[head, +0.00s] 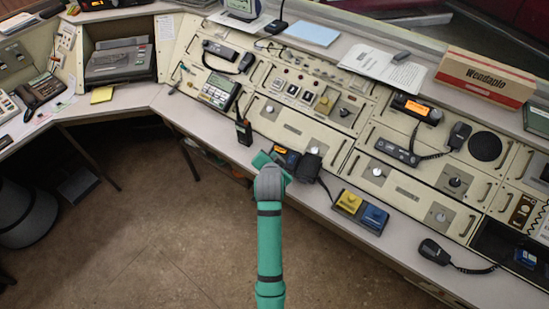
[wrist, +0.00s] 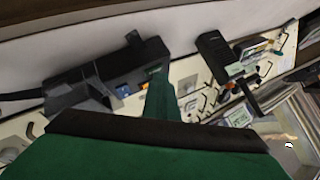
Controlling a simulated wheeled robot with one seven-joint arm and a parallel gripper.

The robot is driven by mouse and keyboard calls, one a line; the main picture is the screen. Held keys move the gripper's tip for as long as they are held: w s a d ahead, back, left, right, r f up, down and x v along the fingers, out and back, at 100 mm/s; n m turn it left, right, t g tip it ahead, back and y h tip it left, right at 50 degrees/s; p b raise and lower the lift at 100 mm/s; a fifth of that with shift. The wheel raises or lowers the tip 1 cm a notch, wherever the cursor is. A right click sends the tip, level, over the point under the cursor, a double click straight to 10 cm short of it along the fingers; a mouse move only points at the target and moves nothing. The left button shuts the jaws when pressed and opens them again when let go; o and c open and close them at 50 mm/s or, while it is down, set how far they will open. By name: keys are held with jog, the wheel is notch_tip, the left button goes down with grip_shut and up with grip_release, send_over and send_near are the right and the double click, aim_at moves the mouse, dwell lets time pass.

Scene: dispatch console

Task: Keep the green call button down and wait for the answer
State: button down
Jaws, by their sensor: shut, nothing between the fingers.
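My gripper (head: 262,159) is shut and empty at the console's front ledge, at the end of my green arm. In the wrist view its green finger (wrist: 158,98) reaches to a dark box and appears to meet it; I cannot tell whether it touches. In the head view this small dark box (head: 288,156) with blue and orange patches lies just right of my gripper. In the wrist view a blue patch (wrist: 123,91) shows on it, left of the finger. I cannot make out a green call button; my gripper hides part of the box.
A black pouch-like thing (head: 307,167) sits right of the box. A handheld radio (head: 244,130) stands to the left. Corded microphones (head: 435,252) lie along the console. The floor (head: 150,240) is open.

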jog(key=shift+r, duration=0.1)
jog(key=shift+s+r, duration=0.15)
jog(key=shift+r, duration=0.55)
jog(key=r, duration=0.5)
jog(key=shift+s+a, duration=0.25)
jog(key=shift+s, duration=0.1)
jog(key=shift+f, duration=0.1)
dwell(0.4)
